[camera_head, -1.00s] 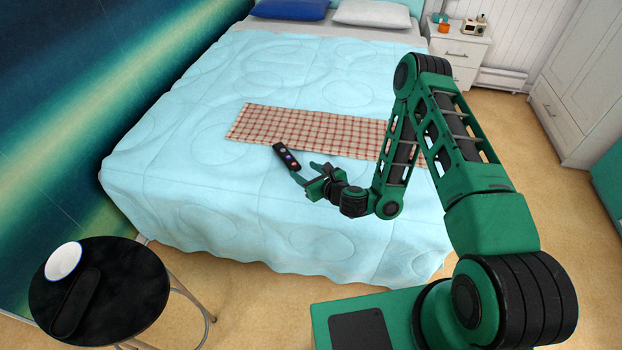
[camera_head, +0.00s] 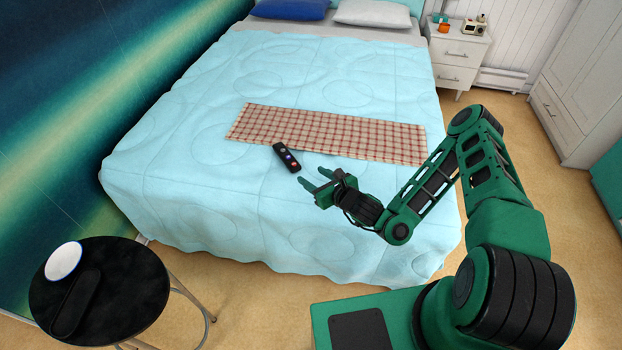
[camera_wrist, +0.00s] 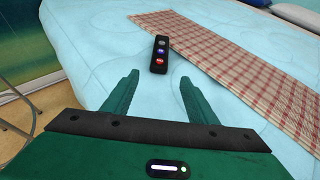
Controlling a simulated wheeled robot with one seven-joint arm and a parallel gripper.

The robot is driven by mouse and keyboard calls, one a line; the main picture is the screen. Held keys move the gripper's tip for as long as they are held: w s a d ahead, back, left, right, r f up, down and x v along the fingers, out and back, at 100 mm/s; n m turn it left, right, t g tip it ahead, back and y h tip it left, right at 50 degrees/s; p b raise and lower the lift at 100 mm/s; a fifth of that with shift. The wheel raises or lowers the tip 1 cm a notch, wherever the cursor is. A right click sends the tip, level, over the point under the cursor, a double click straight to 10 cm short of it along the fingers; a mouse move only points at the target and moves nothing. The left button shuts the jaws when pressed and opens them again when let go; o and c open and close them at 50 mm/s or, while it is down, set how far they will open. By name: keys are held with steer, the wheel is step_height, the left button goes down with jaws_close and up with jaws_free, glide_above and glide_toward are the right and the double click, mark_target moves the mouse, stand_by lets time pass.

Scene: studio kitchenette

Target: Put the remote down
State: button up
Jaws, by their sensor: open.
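The black remote (camera_head: 287,158) lies on the light blue bedspread, just in front of the checked runner. Its coloured buttons face up. It also shows in the wrist view (camera_wrist: 160,56), apart from the fingertips and beyond them. My gripper (camera_head: 314,183) is open and empty over the bed, to the lower right of the remote. Both green fingers (camera_wrist: 158,82) are spread in the wrist view with only bedspread between them.
The bed (camera_head: 220,205) has a red and cream checked runner (camera_head: 330,135) across it. A round black side table (camera_head: 130,285) with a white bowl (camera_head: 63,261) and a dark long tray (camera_head: 75,305) stands at lower left. A white nightstand (camera_head: 458,60) is at the back right.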

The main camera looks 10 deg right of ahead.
steer(key=shift+s+d+r, duration=0.15)
steer(key=shift+r, duration=0.05)
steer(key=shift+r, duration=0.1)
